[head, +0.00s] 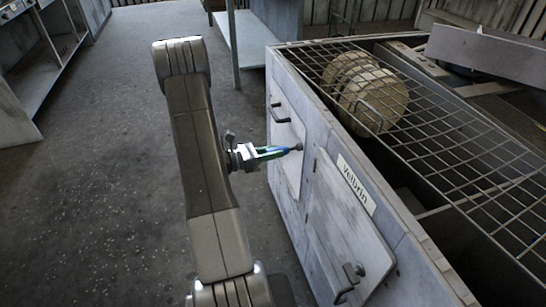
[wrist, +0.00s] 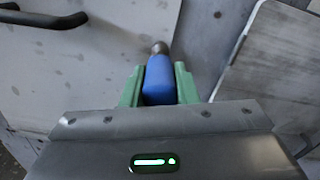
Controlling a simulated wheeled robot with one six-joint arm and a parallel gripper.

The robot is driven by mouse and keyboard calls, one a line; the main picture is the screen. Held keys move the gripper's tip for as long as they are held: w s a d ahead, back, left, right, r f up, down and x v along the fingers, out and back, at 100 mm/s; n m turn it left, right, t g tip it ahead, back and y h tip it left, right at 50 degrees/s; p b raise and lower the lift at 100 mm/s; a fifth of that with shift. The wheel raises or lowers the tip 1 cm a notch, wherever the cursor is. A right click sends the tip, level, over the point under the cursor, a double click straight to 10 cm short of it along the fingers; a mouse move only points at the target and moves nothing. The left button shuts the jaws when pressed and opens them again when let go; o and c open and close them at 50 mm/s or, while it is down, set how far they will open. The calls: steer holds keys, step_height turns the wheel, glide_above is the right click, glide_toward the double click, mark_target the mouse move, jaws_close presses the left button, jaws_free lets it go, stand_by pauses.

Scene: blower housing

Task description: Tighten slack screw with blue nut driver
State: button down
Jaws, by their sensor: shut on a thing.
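My gripper (head: 270,153) is at the front of the grey blower housing (head: 318,150), reaching in from the left. In the wrist view its green fingers (wrist: 159,78) are shut on the blue nut driver (wrist: 159,82), one on each side of the handle. The driver's metal tip (wrist: 160,48) points at the housing face, near the right edge of a light hatch panel (head: 287,150). In the head view the blue driver (head: 268,153) is largely covered by the fingers. I cannot make out a screw at the tip, nor whether the tip touches the face.
The hatch has a dark bar handle (head: 279,112); it shows at the upper left in the wrist view (wrist: 42,18). A second panel (head: 345,235) with a latch (head: 352,278) lies to the right, below a "Velbrin" label (head: 356,184). A wire grid (head: 440,135) covers the top. Floor at left is clear.

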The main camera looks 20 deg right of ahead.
steer(key=c, duration=1.8)
jaws_free()
jaws_close()
steer(key=shift+a, duration=0.1)
steer(key=shift+a, duration=0.1)
steer(key=a, duration=1.2)
steer(key=shift+s+a+p, duration=0.2)
steer(key=shift+a+p, duration=0.15)
